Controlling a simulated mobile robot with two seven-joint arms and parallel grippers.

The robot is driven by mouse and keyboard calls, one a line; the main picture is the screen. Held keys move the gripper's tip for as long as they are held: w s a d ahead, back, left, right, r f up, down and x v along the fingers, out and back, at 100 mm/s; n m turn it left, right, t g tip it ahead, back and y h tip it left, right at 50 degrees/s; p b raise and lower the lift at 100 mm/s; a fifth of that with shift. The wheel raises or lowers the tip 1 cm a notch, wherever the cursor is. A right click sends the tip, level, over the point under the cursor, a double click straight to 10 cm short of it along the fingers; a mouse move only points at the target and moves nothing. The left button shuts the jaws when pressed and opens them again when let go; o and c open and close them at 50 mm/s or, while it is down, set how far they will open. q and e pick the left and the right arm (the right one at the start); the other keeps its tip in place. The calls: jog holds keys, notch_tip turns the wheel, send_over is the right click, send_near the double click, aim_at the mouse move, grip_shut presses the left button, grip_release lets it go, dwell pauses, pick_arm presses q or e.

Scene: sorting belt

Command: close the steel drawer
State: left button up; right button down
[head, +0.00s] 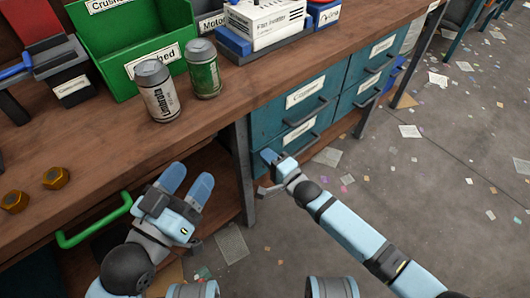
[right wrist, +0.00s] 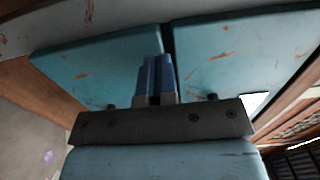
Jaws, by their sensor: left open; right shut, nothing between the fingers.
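Teal metal drawers with white labels and dark bar handles sit under the workbench in the head view. The upper left drawer (head: 299,92) and the lower left drawer (head: 292,137) look about flush with the cabinet; I cannot tell whether one stands slightly open. My right gripper (head: 268,156) is shut and empty, at the lower left drawer's front; whether it touches is unclear. In the right wrist view its fingers (right wrist: 155,76) lie before worn teal panels (right wrist: 240,55) split by a dark gap. My left gripper (head: 187,183) is open and empty, before the bench edge.
On the wooden bench (head: 115,130) stand a grey can (head: 160,98), a green can (head: 204,76), a green bin (head: 130,45) and two brass nuts (head: 55,178). A green handle (head: 88,238) juts out below at left. The floor at right is open, with scattered paper scraps.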

pick_arm(q)
jog(key=shift+s+a+r+y+p, duration=0.15)
jog(key=shift+r+y+p, duration=0.2)
jog(key=shift+p, duration=0.4)
jog(key=shift+s+a+r+y+p, duration=0.15)
jog(key=shift+r+p, duration=0.25)
jog(key=shift+p, duration=0.35)
pick_arm(e)
jog(key=v, duration=1.2)
jog(key=shift+s+d, duration=0.25)
jog(key=shift+d, duration=0.05)
pick_arm(q)
jog(key=shift+w, duration=0.1)
pick_arm(e)
jog(key=shift+f, duration=0.15)
